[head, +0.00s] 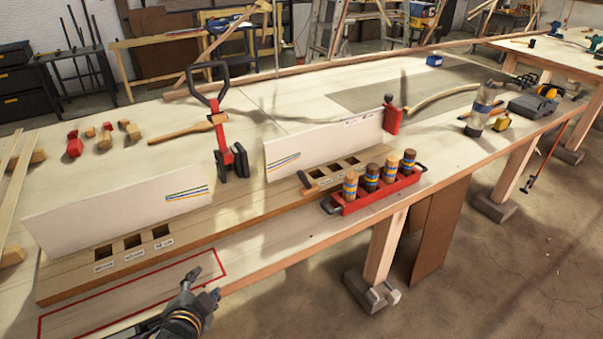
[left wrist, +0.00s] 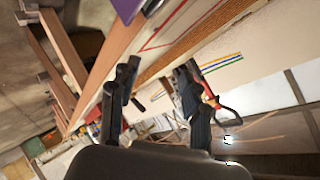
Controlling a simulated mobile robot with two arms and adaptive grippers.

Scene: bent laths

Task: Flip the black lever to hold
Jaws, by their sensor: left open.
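A red upright tool (head: 221,130) with a black looped lever (head: 207,84) stands on the bench between two white panels, its lever raised and leaning left. It also shows in the left wrist view, with the dark loop (left wrist: 229,118) right of my fingers. I cannot read any hold mark on it. My left gripper (head: 203,286) is low at the bench's front edge, over the red-outlined area, apart from the tool. In the left wrist view my left gripper (left wrist: 158,76) has its two fingers apart with nothing held between them. My right gripper is not seen.
A wooden board (head: 190,228) with square holes and white panels (head: 117,206) lies between my left gripper and the tool. A red rack (head: 378,193) with several striped pegs stands right. Small red and wooden blocks (head: 74,146) lie at the left back.

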